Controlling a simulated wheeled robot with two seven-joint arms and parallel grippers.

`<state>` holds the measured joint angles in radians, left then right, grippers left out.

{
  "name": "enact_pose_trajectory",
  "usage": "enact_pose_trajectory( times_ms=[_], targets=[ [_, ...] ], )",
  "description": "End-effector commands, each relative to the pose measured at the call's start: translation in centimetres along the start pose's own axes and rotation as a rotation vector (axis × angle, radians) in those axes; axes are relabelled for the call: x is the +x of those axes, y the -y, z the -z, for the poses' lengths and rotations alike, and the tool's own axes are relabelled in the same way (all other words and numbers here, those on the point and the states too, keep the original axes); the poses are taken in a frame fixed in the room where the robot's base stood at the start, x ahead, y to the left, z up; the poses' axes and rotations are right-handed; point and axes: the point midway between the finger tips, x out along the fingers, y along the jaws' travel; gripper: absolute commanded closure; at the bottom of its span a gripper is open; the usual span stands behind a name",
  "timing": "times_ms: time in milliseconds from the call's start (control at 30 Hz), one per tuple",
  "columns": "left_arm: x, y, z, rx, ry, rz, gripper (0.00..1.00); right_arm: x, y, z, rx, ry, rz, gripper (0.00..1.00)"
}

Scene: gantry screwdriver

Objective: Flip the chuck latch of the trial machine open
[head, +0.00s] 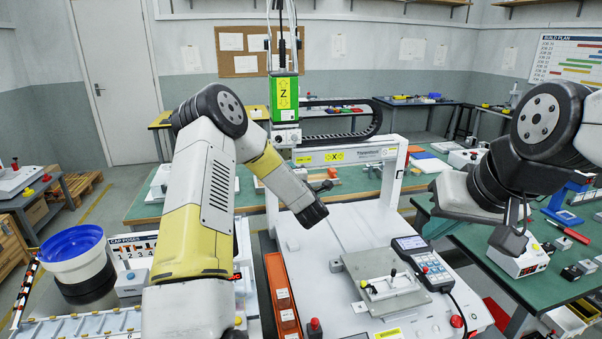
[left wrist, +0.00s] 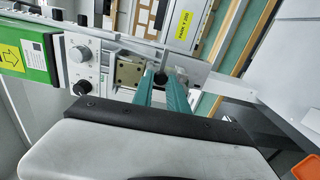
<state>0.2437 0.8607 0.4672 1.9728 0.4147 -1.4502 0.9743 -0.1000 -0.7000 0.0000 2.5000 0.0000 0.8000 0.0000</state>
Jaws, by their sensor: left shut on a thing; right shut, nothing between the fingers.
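The trial machine is a white gantry with a green Z unit (head: 284,92), which shows at the left of the left wrist view (left wrist: 24,58). In that view the teal fingers of my left gripper (left wrist: 163,85) are closed at the small dark chuck latch (left wrist: 160,78), beside a beige metal block (left wrist: 130,72). The fingers hide most of the latch, so its angle cannot be told. In the head view my left arm covers the chuck area. My right gripper (head: 511,242) is shut and empty, right of the gantry and above the bench.
The machine bed carries a grey plate with a fixture (head: 388,283) and a handheld pendant (head: 423,262). A red-orange bin strip (head: 282,300) lies left of the bed. A blue-and-white bowl feeder (head: 75,258) stands at left. A green bench (head: 560,240) with small devices is at right.

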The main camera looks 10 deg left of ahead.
Motion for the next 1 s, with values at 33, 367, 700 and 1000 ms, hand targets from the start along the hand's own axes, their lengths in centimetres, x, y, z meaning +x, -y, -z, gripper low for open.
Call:
enact_pose_trajectory(
  times_ms=[33, 367, 700, 1000],
  targets=[
    [0.0, 0.1, 0.0, 0.000, 0.000, 0.001, 1.00, 0.0, 0.0, 0.0, 0.000, 0.000, 0.000, 1.00],
    [0.0, 0.1, 0.0, 0.001, 0.000, 0.001, 0.60, 0.0, 0.0, 0.0, 0.000, 0.000, 0.000, 1.00],
    [-2.4, 0.1, -0.1, 0.002, 0.002, 0.004, 0.60, 0.0, 0.0, 0.0, 0.000, 0.000, 0.000, 1.00],
    [-7.0, 0.1, 0.0, 0.002, 0.001, 0.002, 0.60, 0.0, 0.0, 0.0, 0.000, 0.000, 0.000, 1.00]
  ],
)
